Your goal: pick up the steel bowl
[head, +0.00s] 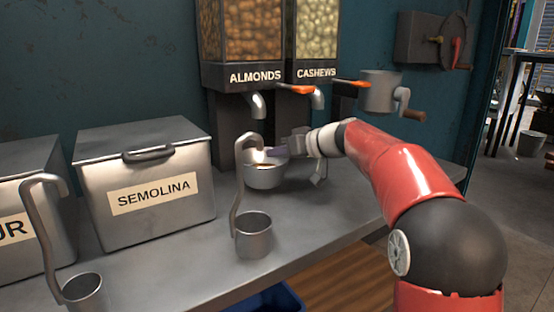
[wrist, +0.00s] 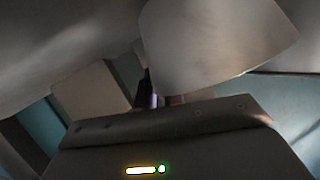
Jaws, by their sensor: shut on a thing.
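The steel bowl (head: 265,181) is at the back of the metal counter, under the almond and cashew dispensers, partly behind the hook of a ladle. A small brown patch shows inside it. My gripper (head: 271,154) reaches in from the right and is shut on the bowl's rim. In the wrist view a large grey metal surface, likely the bowl (wrist: 215,45), fills the upper part close to the fingers (wrist: 160,98). The fingertips are mostly hidden there. I cannot tell whether the bowl touches the counter.
A ladle (head: 254,238) stands in front of the bowl, its tall handle close to it. The semolina box (head: 150,180) is at left, with another ladle (head: 84,292) in front. Dispenser spouts (head: 257,106) hang above. A hand grinder (head: 380,92) is at right. Bare counter (head: 330,215) lies right of the ladle.

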